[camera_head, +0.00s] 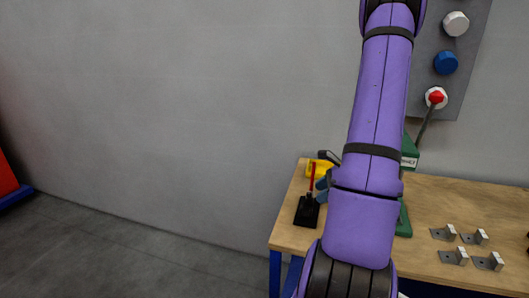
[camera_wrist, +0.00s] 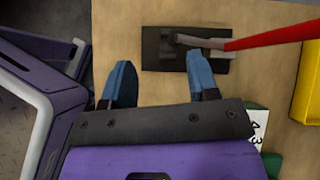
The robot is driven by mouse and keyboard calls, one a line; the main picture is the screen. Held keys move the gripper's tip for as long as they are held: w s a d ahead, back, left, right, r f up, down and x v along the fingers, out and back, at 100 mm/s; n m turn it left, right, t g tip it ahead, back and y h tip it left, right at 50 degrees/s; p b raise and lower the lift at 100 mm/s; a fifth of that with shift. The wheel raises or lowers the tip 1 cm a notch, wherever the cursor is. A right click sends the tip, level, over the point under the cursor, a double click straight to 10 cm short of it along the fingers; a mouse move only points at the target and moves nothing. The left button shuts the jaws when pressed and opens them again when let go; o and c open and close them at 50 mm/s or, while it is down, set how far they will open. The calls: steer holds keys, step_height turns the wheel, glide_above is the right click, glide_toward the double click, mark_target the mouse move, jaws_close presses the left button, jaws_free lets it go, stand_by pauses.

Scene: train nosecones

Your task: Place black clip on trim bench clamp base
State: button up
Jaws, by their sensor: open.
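The trim bench clamp has a flat black base (camera_head: 306,212) and a red handle (camera_head: 312,177), and stands near the left end of the wooden bench. In the wrist view its black base (camera_wrist: 215,60) lies just beyond my fingertips, with the red handle (camera_wrist: 270,36) reaching right. My gripper (camera_wrist: 158,60) is open, with two blue fingers apart and nothing between them. The right fingertip overlaps the near edge of the base in the picture; I cannot tell whether it touches. I cannot make out a separate black clip; a dark block (camera_wrist: 170,42) shows on the base.
The bench top (camera_head: 430,193) carries several metal brackets (camera_head: 455,257) at the right. A yellow object (camera_head: 320,166) stands behind the clamp, and a green fixture (camera_head: 404,220) is partly hidden by my arm. A wall panel (camera_head: 465,85) with knobs hangs above.

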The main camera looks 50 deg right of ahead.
steer(key=w+a+r+n+g, duration=0.2)
steer(key=w+a+r+n, duration=0.1)
steer(key=a+r+n, duration=0.55)
steer(key=w+a+r+n+g, duration=0.2)
steer(key=w+a+r+n, duration=0.25)
steer(key=a+r, duration=0.55)
steer(key=s+a+r+n+t+h, duration=0.1)
steer(key=s+a+r+n+h, duration=0.1)
steer(key=s+a+r+n, duration=0.4)
steer(key=s+a+r+n+h, duration=0.2)
steer(key=s+a+r+n, duration=0.3)
steer(key=a+n, duration=0.4)
steer(key=shift+s+a+r+t+h, duration=0.35)
steer(key=shift+s+a, duration=0.25)
steer(key=shift+a, duration=0.25)
steer(key=shift+d, duration=0.1)
